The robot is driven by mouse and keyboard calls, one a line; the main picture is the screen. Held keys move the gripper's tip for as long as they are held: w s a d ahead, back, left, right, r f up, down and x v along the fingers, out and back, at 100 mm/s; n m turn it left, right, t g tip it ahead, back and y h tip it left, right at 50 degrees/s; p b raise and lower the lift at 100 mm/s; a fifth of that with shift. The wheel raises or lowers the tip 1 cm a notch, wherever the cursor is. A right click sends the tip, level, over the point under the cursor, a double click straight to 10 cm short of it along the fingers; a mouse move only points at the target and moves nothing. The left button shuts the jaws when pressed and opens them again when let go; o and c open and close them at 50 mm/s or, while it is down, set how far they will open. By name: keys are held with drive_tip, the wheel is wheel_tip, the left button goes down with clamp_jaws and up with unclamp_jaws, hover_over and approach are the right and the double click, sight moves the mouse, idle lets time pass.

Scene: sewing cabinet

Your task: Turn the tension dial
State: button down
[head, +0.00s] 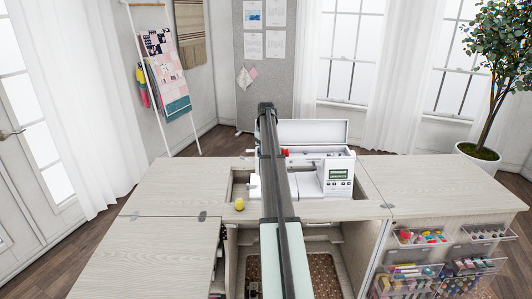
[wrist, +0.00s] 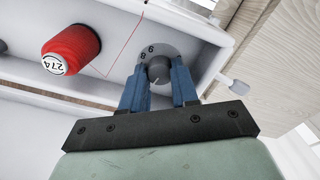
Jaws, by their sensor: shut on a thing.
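The tension dial (wrist: 158,70) shows in the wrist view as a grey knob on a paler numbered ring, with marks that look like 9 and 8 along the ring's upper edge. My gripper (wrist: 160,85) has its two blue fingers on either side of the knob, shut on it. The white sewing machine (head: 325,172) sits in the opening of the cabinet top in the head view. My arm crosses in front of it there and hides its left part, the dial and my fingertips.
A red thread spool (wrist: 70,50) labelled 274 stands left of the dial, with red thread running near it. A small grey knob (wrist: 238,87) sticks out on the right. The right side of the top is clear.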

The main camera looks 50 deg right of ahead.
drive_tip(key=c, duration=1.1)
unclamp_jaws()
wheel_tip(320, 180, up, 14)
drive_tip(key=shift+f, duration=0.1)
